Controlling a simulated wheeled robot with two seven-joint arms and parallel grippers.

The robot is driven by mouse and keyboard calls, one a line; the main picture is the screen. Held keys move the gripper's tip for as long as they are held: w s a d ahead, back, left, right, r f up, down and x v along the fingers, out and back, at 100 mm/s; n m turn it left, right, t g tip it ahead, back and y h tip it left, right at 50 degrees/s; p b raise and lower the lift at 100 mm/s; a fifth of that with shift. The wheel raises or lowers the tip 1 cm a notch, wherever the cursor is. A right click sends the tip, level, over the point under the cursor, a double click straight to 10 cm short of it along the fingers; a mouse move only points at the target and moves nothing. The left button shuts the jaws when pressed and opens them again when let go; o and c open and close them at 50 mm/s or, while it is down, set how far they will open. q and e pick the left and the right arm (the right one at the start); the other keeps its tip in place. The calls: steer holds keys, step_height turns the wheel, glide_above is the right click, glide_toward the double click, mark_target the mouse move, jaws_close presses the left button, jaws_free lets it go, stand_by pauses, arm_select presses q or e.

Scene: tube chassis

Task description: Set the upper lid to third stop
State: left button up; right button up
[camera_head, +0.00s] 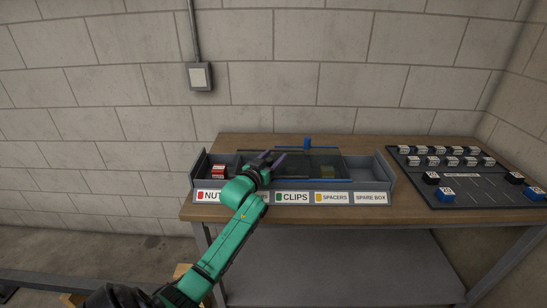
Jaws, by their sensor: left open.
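A grey box (380,184) with labelled compartments stands on the table, its front reading NUTS, CLIPS, SPACERS and SPARE BOX. Dark see-through lid panels (310,164) cover its middle; I cannot tell clearly which panel is the upper lid. A blue upright tab (307,143) stands at the back edge, and a blue strip runs along the front. The left end, with a red item (218,172), and the right end are uncovered. My left gripper (275,158) is open and empty over the left part of the panels; contact is unclear. My right gripper is not in view.
A dark panel (465,177) with several labelled blocks and two pairs of black and blue blocks lies on the right of the wooden table (240,142). A block wall with a switch box (200,76) stands behind. A shelf (340,268) is below.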

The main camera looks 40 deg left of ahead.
arm_select(q)
jaws_close()
stand_by(1.3)
